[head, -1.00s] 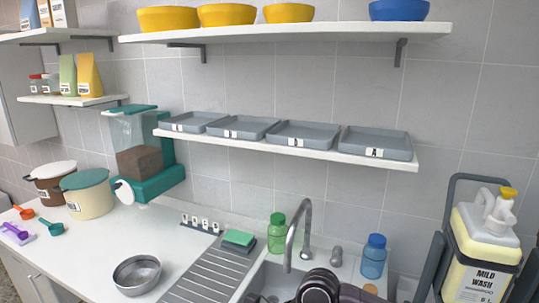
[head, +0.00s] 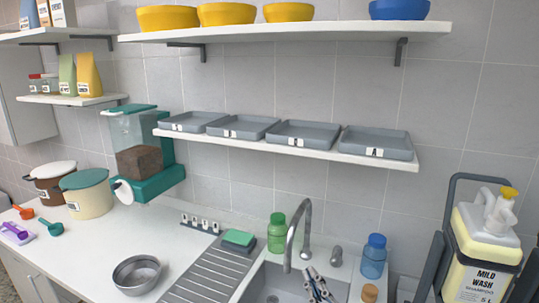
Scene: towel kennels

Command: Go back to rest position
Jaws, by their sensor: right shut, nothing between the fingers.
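My right gripper (head: 315,275) shows at the bottom edge of the head view, over the sink and just right of the faucet's base. Its fingers point up and are shut with nothing between them. Its lower part is cut off by the frame edge. My left gripper is not in view.
The sink (head: 262,288) has a curved faucet (head: 306,210) behind it, with a green bottle (head: 277,235) and a blue bottle (head: 374,258) on either side. A steel bowl (head: 137,275) stands on the counter at left. A shelf of grey trays (head: 375,143) hangs above.

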